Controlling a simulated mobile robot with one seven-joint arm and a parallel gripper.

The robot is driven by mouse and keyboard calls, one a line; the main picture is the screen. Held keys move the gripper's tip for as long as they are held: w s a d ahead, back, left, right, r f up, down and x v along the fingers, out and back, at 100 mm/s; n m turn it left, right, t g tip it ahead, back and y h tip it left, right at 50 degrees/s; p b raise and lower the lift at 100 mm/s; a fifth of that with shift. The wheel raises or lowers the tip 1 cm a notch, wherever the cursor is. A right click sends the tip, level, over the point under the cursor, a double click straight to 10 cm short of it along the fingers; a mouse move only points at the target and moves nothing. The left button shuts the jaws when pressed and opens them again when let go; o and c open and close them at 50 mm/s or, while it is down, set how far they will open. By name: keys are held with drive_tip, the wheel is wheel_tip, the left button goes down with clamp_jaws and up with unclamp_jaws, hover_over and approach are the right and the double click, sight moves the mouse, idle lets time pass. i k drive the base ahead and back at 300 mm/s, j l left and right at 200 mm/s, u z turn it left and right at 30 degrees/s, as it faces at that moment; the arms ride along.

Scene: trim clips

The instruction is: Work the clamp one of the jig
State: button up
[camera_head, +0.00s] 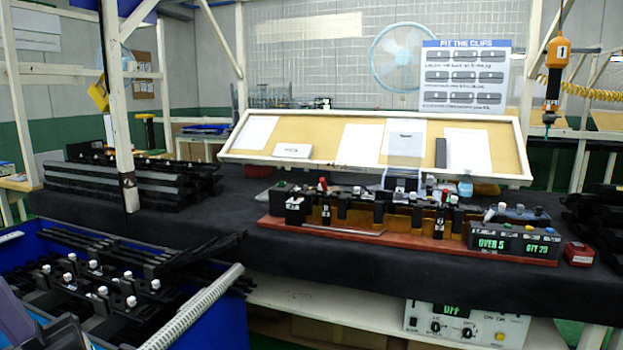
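The jig (375,236) lies along the front of the black-covered bench, right of centre. It has a long red-brown base and a row of black holders with amber parts between them. Two upright black clamps with red tops stand on it: a left clamp (325,213) and a right clamp (439,224). Each carries a small white mark too small to read surely, so I cannot tell which is clamp one. Whether either is open or closed is unclear. A thin pale rod lies along the jig's front left. My gripper is not in view.
A counter box (513,242) with green digits sits at the jig's right end, beside a small red box (579,254). A sloped board (375,144) stands behind. A blue bin (215,318) of black parts is at front left. An orange tool (556,66) hangs at right.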

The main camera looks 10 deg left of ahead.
sight(323, 185)
drive_tip(key=i+l+u, duration=0.15)
drive_tip(key=i, duration=0.2)
drive_tip(key=i+u, duration=0.1)
drive_tip(key=i, duration=0.3)
drive_tip(key=i+l+u, duration=0.15)
drive_tip(key=i, duration=0.2)
